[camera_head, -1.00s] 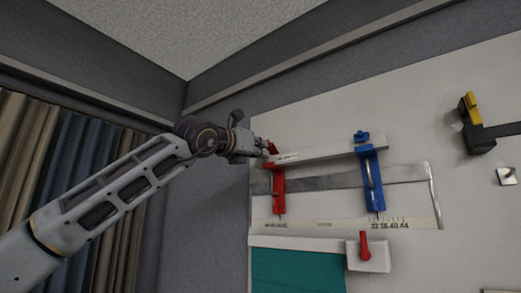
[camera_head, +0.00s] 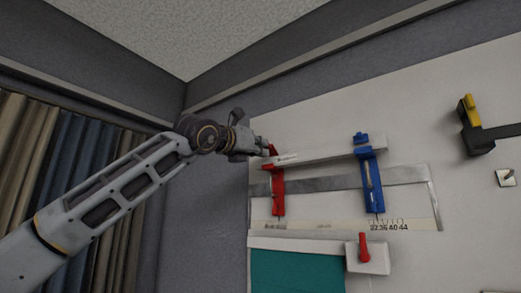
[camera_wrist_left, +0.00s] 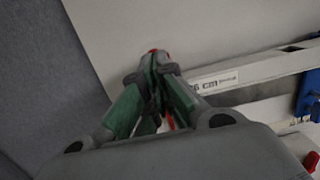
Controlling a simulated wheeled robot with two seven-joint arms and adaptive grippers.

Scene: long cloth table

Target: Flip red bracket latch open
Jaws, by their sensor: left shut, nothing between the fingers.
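The red bracket (camera_head: 278,190) is mounted on the wall panel at the left end of a pale horizontal bar. Its red latch (camera_head: 272,150) shows at the top, by the bar's left end. My left gripper (camera_head: 264,150) is shut with nothing held, its fingertips at or very near the latch; I cannot tell whether they touch. In the left wrist view the shut green-padded fingers (camera_wrist_left: 154,62) meet in front of the panel, with bits of red behind and beside them. They hide most of the red bracket. My right gripper is not in view.
A blue bracket (camera_head: 371,180) holds the bar's (camera_head: 325,150) right part. A red lever (camera_head: 364,247) on a white block is below. A yellow-handled black clamp (camera_head: 471,120) is at the right. Bare white panel (camera_head: 420,120) lies between.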

